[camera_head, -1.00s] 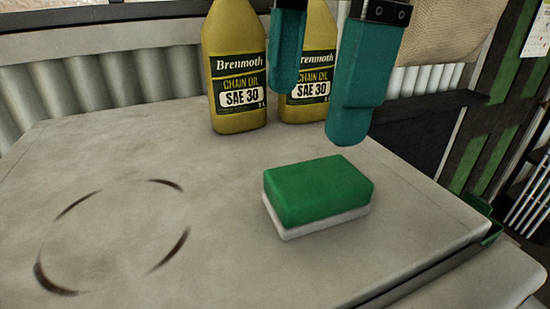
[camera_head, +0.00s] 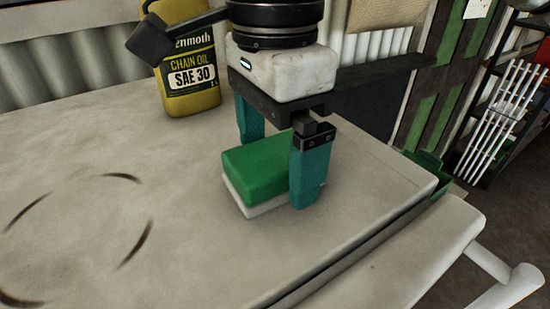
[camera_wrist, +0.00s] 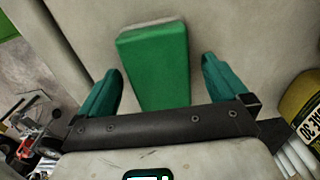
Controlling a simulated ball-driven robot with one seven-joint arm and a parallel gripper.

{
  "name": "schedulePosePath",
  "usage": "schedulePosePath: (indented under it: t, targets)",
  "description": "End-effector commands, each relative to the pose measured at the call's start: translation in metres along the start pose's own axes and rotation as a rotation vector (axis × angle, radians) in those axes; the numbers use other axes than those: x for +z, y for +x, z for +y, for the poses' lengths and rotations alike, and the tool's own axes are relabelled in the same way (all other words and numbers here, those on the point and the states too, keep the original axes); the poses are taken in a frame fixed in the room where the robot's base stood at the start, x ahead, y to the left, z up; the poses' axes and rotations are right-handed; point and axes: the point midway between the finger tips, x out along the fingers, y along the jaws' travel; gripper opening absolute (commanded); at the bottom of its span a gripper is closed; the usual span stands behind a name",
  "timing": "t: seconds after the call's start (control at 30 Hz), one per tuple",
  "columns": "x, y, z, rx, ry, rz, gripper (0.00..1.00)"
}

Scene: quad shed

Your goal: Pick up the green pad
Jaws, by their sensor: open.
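The green pad (camera_head: 254,170) is a block with a green top and a white underside, lying flat on the pale worktop. In the wrist view the green pad (camera_wrist: 154,65) lies between my two teal fingers, with a gap on each side. My gripper (camera_head: 272,165) is open and lowered around the pad in the head view, one finger at its front right and the other behind it. The front finger hides the pad's right end. In the wrist view my gripper (camera_wrist: 160,88) holds nothing.
A yellow chain oil bottle (camera_head: 187,65) stands behind the pad on the worktop (camera_head: 90,150). It also shows at the right edge of the wrist view (camera_wrist: 300,105). The worktop's left part is clear apart from a dark ring mark. Its edge runs along the right.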

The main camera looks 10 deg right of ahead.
Motion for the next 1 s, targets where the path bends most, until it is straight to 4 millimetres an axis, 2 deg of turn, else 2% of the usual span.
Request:
schedulePosePath:
  t: [0.3, 0.9, 1.0]
  targets:
    - [0.0, 0.0057, 0.0002, 0.0, 0.0, 0.0, 0.99]
    - [0.0001, 0.0053, 0.0002, 0.0, 0.0, 0.0, 0.42]
    - [0.0001, 0.0051, 0.0002, 0.0, 0.0, 0.0, 0.4]
